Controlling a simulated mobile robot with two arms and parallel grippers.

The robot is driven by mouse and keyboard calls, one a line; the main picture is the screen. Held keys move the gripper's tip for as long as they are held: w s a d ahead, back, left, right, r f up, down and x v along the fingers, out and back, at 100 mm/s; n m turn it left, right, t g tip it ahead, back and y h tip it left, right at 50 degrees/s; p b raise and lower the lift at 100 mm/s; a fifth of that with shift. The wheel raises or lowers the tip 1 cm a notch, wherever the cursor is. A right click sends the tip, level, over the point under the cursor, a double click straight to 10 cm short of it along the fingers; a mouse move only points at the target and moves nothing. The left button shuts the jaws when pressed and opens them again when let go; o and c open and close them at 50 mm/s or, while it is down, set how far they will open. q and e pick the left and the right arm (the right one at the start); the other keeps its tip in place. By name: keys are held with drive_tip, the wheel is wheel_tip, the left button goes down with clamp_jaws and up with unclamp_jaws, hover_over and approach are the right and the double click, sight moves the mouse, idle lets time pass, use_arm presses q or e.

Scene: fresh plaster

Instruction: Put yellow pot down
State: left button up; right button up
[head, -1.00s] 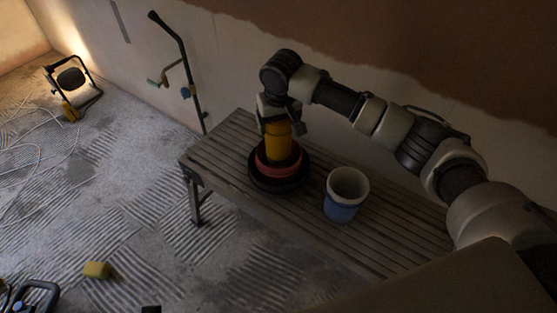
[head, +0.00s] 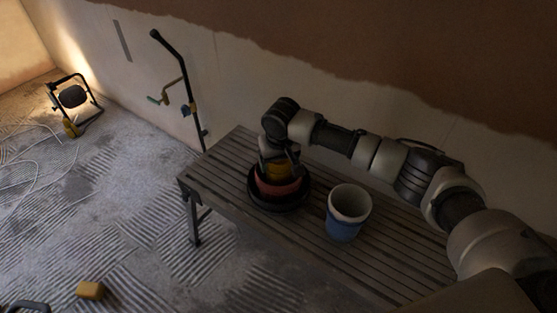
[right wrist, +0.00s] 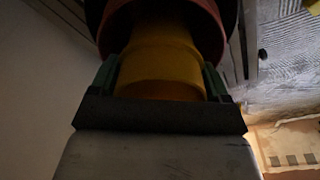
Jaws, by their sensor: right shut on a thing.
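The yellow pot (head: 278,171) is at the left half of the slatted bench, low inside a red pot (head: 279,188), with only its upper part showing. The red pot sits in a wider black pot or bucket (head: 290,204). My right gripper (head: 279,161) is above them, shut on the yellow pot. In the right wrist view, the two green-edged fingers of the gripper (right wrist: 160,78) hold the sides of the yellow pot (right wrist: 160,60), and the red pot (right wrist: 207,22) surrounds its far end. Whether the yellow pot touches bottom is hidden. My left gripper is out of view.
A blue and white bucket (head: 347,213) stands on the bench (head: 222,167), just right of the black pot. A wall runs behind the bench. A black pole tool (head: 181,80) leans there. A work lamp (head: 73,97) and a yellow block (head: 90,290) are on the floor.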

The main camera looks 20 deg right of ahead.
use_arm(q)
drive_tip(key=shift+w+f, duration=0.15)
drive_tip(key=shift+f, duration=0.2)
use_arm(e)
drive_tip(key=shift+f, duration=0.2)
drive_tip(key=o, duration=1.1)
use_arm(q)
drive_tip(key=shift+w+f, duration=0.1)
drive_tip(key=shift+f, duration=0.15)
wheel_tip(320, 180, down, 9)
drive_tip(key=p, duration=0.3)
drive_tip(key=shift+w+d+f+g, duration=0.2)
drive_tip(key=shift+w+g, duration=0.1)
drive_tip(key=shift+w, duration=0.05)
use_arm(e)
drive_tip(key=r, duration=0.4)
drive_tip(key=s+r, duration=0.1)
drive_tip(key=r, duration=0.7)
drive_tip(key=shift+s+r, duration=0.2)
drive_tip(key=shift+s, duration=0.15)
